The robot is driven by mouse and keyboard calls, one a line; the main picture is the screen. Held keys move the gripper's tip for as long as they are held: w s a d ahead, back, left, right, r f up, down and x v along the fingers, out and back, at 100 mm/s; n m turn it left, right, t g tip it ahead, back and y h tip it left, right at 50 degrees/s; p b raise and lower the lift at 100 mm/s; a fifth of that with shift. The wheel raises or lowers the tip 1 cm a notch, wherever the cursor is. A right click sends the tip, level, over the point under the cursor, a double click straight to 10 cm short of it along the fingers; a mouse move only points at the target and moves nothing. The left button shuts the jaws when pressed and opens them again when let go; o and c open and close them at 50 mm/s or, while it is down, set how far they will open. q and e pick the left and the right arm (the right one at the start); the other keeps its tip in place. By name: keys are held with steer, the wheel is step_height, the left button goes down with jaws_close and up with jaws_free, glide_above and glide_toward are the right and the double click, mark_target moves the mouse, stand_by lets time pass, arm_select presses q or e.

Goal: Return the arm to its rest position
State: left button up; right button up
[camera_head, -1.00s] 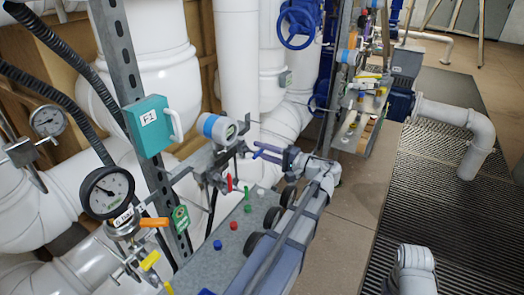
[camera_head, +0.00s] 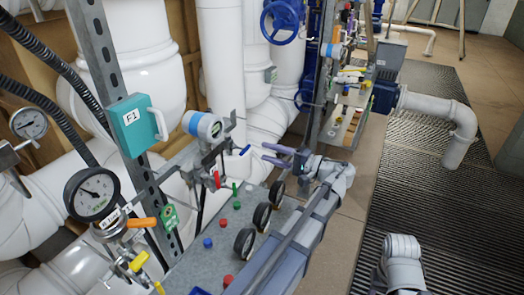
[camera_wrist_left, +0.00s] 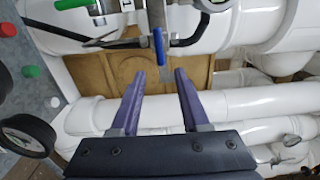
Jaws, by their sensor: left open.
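My left gripper (camera_head: 277,155) has purple fingers, is open and holds nothing. In the head view it is just right of a small blue valve handle (camera_head: 245,150), with a gap between them. In the left wrist view my open fingers (camera_wrist_left: 160,73) point towards the blue handle (camera_wrist_left: 158,46), which lies beyond the tips and between their lines. My left forearm runs along the right side of the grey bench. A link of my right arm (camera_head: 401,265) shows at the bottom right; its gripper is out of view.
A grey bench top (camera_head: 200,268) carries several coloured buttons and black round gauges (camera_head: 262,216). A red handle (camera_head: 217,180) and a transmitter (camera_head: 203,126) are left of my gripper. White pipes stand behind. The floor grating (camera_head: 420,200) to the right is open.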

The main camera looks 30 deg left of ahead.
arm_select(q)
steer(key=shift+d, duration=0.1)
stand_by(0.4)
steer(key=s+d+f+m+t+h+p, duration=0.1)
steer(key=s+d+f+h, duration=0.25)
steer(key=d+f, duration=0.3)
steer(key=s+d+f+m+t+h, duration=0.1)
steer(key=s+d+f+m+h, duration=0.1)
steer(key=d+f+h, duration=0.4)
steer(key=s+d+f+m+h+p, duration=0.1)
steer(key=s+d+f+h, duration=0.2)
steer(key=d+f, duration=0.35)
steer(key=s+d+m+h, duration=0.1)
steer(key=s+d+h, duration=0.3)
steer(key=d, duration=0.8)
steer(key=shift+s+f, duration=0.45)
steer(key=shift+s, duration=0.25)
steer(key=shift+a, duration=0.15)
